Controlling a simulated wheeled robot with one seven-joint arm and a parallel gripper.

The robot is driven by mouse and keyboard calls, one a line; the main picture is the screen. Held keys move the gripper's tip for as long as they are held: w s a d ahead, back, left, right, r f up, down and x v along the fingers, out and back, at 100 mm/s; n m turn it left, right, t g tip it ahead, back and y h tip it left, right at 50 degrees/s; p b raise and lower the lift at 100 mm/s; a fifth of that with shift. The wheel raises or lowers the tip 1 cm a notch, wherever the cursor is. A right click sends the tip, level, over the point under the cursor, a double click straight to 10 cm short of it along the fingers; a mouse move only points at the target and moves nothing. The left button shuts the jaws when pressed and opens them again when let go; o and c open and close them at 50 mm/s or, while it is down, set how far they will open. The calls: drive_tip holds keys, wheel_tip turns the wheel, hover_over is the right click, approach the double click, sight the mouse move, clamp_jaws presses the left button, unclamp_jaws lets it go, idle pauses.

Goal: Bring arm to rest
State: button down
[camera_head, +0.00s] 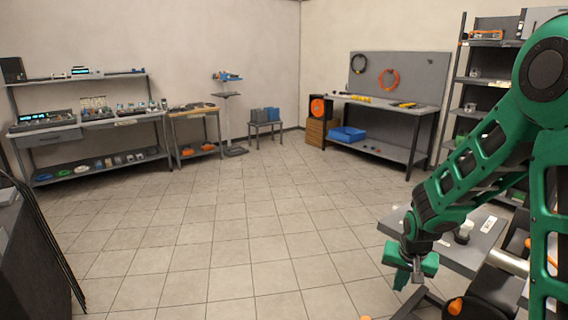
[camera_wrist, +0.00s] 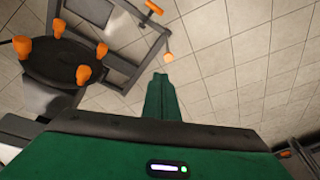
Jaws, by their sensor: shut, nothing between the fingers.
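My green arm reaches in from the right edge of the head view and bends down at the elbow. My gripper (camera_head: 408,280) hangs at its end, pointing down, in the lower right of the head view. In the wrist view my gripper (camera_wrist: 163,92) shows its green fingers together, with nothing between them. Tiled floor lies beyond the fingertips. Beside the gripper in the head view is a grey table top (camera_head: 462,252); I cannot tell whether they touch.
A long workbench (camera_head: 95,123) with equipment stands at the left wall. A bench (camera_head: 375,103) with a pegboard stands at the back right, near a shelf rack (camera_head: 463,80). A dark panel (camera_head: 30,262) stands at the left edge. The middle floor (camera_head: 220,225) is clear.

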drive_tip(key=s+a+r+n+t, duration=0.25)
drive_tip(key=s+r+n, duration=0.25)
drive_tip(key=s+r, duration=1.1)
drive_tip(key=s+d+m+g, duration=0.2)
drive_tip(key=s+d+m, duration=0.1)
drive_tip(key=s+d, duration=0.2)
drive_tip(key=s+d+m+g+y, duration=0.1)
drive_tip(key=s+d+m+g, duration=0.2)
drive_tip(key=s, duration=0.7)
drive_tip(key=d, duration=0.2)
drive_tip(key=shift+s+d+r+g, duration=0.15)
drive_tip(key=shift+d+g, duration=0.2)
drive_tip(key=shift+d, duration=0.05)
drive_tip(key=shift+w+f, duration=0.25)
drive_tip(key=shift+w, duration=0.4)
